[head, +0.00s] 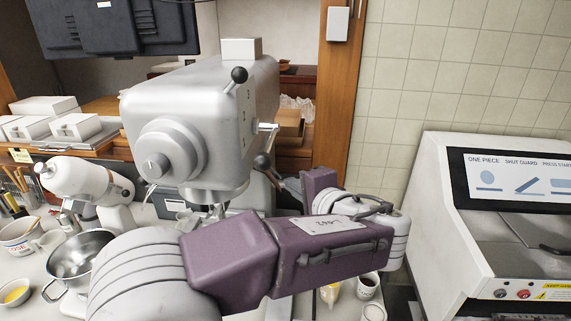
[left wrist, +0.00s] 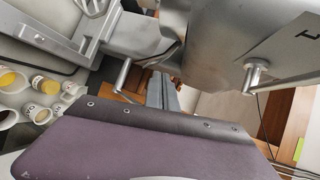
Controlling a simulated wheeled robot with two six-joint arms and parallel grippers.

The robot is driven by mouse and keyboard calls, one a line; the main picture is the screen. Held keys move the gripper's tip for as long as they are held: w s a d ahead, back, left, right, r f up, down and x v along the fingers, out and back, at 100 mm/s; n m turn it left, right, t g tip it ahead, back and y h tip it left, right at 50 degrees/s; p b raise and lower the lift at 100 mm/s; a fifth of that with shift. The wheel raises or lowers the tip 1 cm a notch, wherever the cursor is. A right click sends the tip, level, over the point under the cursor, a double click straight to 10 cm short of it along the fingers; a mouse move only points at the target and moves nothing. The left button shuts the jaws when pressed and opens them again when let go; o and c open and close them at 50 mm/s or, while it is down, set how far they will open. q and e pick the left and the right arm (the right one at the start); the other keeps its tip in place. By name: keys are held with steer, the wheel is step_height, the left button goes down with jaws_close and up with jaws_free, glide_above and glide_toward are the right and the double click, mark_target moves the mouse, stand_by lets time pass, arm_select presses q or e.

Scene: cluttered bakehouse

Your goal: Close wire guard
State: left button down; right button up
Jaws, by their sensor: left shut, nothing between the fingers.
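A large grey stand mixer (head: 200,120) fills the middle of the head view; part of it also shows close up in the left wrist view (left wrist: 215,45). I cannot clearly make out its wire guard: only a thin pale curved piece shows below the mixer head at its left, and my purple left arm covers much of the area below. My left gripper (head: 284,183) is at the mixer's right side, partly hidden behind my arm. It is shut and holds nothing. I cannot tell whether it touches the mixer. My right gripper is not in view.
A small white mixer (head: 75,180) and a steel bowl (head: 80,258) stand at the left. A white machine with a sloped label panel (head: 515,180) stands at the right. Cups and jars (left wrist: 42,85) crowd the counter in the left wrist view. A tiled wall (head: 440,70) is behind.

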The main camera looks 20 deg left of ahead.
mark_target(270, 178)
arm_select(q)
steer(key=p+x, duration=0.1)
steer(key=x, duration=0.3)
steer(key=p+x, duration=0.2)
steer(key=x, duration=0.3)
steer(key=r+p+x, duration=0.1)
steer(key=p+x, duration=0.1)
steer(key=x, duration=0.2)
steer(key=shift+w+a+f, duration=0.15)
steer(key=shift+w+a, duration=0.05)
steer(key=shift+w, duration=0.35)
steer(key=shift+w+a+f, duration=0.1)
steer(key=shift+a+f, duration=0.1)
steer(key=shift+f, duration=0.05)
steer(key=shift+w+a+f+b, duration=0.1)
steer(key=shift+w+a+b, duration=0.25)
steer(key=shift+b, duration=0.4)
steer(key=shift+w, duration=0.2)
steer(key=shift+w+a+r, duration=0.1)
steer(key=shift+w+r, duration=0.05)
steer(key=shift+r, duration=0.15)
